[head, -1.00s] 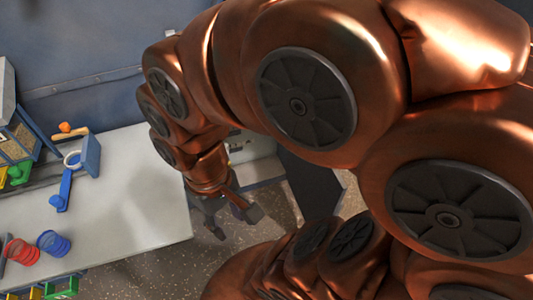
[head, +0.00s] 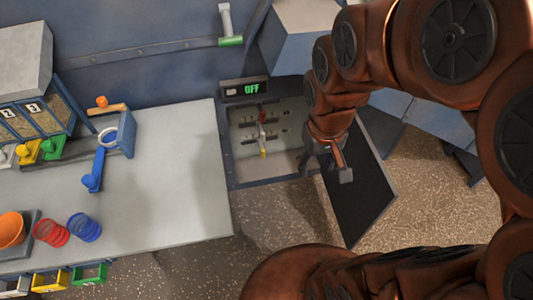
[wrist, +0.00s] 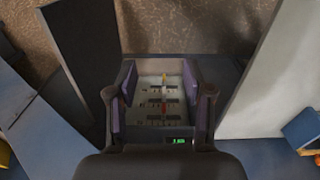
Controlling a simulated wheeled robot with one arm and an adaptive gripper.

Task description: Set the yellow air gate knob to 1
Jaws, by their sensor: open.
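A small yellow knob (head: 263,153) sits low on the slotted panel inside an open cabinet (head: 232,165). It also shows near the far end of the panel in the wrist view (wrist: 165,77). A red knob (head: 262,117) sits higher on the same panel. No position numbers are readable. My gripper (head: 330,168) is just right of the cabinet opening in the head view. In the wrist view my gripper (wrist: 160,104) is open and empty. Its fingers frame the panel, with the yellow knob seen between them and apart from them.
The dark cabinet door (head: 362,195) stands open at right.

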